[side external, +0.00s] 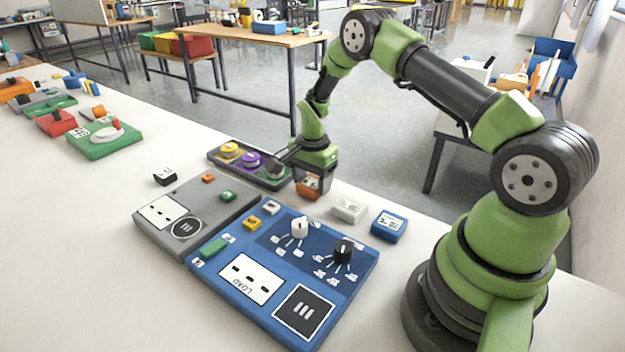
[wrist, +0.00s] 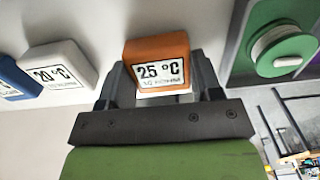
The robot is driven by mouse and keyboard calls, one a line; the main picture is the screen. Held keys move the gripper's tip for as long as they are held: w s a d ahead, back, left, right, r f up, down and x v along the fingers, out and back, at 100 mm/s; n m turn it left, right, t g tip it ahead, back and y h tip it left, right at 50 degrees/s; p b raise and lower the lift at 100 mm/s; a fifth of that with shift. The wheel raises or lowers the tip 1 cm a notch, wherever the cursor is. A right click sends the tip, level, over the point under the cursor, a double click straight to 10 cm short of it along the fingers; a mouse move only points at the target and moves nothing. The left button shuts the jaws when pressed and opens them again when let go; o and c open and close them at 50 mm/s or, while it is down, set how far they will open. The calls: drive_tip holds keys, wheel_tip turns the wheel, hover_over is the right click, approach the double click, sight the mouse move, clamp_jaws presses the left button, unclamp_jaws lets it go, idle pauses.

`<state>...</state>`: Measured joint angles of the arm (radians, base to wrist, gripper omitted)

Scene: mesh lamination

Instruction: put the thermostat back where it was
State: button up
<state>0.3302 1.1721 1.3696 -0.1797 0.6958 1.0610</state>
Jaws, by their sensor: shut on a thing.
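The thermostat is an orange block (side external: 309,188) held low at the table between the knob tray and the white block. In the wrist view the orange block (wrist: 157,50) shows a label reading 25 °C. My gripper (side external: 312,180) is shut on it, and it also shows in the wrist view (wrist: 158,78) with a finger on each side of the block. Whether the block touches the table is unclear. A white block (side external: 349,209) labelled 20 °C (wrist: 58,66) and a blue block (side external: 388,225) stand in a row beside it.
A dark tray (side external: 217,156) with yellow, purple and green knobs lies close to my gripper. A blue panel (side external: 232,272) and a grey panel (side external: 150,230) lie in front. Green and red pieces occupy the far left; white table between is clear.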

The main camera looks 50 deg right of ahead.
drive_tip(key=shift+f, duration=0.1)
drive_tip(key=o, duration=1)
drive_tip(key=shift+o, duration=0.2)
